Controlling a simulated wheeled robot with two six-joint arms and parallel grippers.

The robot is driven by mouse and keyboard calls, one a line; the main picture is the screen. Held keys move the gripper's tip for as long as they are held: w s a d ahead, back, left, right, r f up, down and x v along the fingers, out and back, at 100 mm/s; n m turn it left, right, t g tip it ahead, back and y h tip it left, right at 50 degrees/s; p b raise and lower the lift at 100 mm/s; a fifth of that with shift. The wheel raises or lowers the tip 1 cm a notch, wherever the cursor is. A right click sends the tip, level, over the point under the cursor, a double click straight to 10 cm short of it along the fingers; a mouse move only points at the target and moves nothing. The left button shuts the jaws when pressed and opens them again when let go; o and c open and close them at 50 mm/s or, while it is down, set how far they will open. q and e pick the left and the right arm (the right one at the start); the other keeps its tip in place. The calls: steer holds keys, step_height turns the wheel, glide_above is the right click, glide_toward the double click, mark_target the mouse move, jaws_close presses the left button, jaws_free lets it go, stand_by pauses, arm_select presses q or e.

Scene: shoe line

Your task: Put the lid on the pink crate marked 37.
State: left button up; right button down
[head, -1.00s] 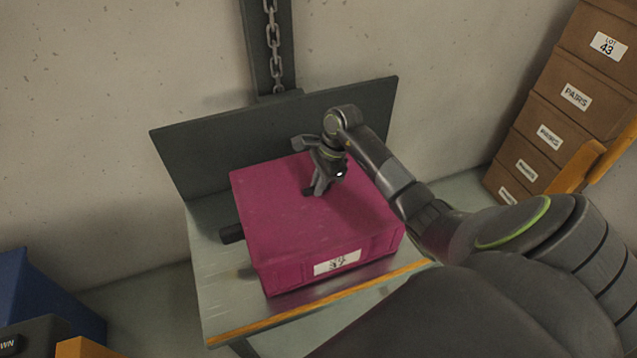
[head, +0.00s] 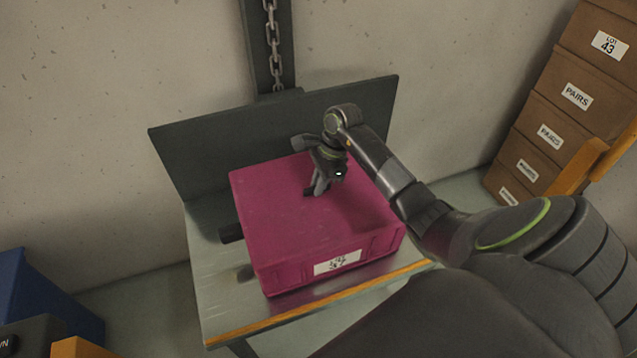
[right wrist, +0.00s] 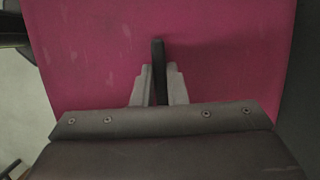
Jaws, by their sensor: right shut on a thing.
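The pink crate marked 37 (head: 300,277) stands on a small metal-topped table, with its white label on the front; the label's digits are blurred. A flat pink lid (head: 270,220) covers its top, with no clear gap between lid and crate. My right gripper (head: 313,190) is over the far middle part of the lid. In the right wrist view its grey fingers (right wrist: 158,88) are shut on a dark upright grip (right wrist: 158,55) on the lid. The pink lid surface (right wrist: 90,60) fills most of that view. My left gripper is not in view.
The table (head: 222,300) has an orange front edge and a dark back panel (head: 200,150). A chain (head: 272,45) hangs on a post behind it. Brown boxes (head: 570,95) are stacked at the right. A blue bin (head: 35,295) stands at the lower left.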

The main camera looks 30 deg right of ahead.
steer(key=shift+f+b, duration=0.15)
steer(key=shift+b, duration=0.3)
stand_by(0.5)
steer(key=c, duration=1.4)
jaws_free()
steer(key=shift+o, duration=0.4)
steer(key=o, duration=0.4)
steer(key=shift+c, duration=0.2)
steer(key=shift+r+p, duration=1.55)
steer(key=shift+r, duration=2)
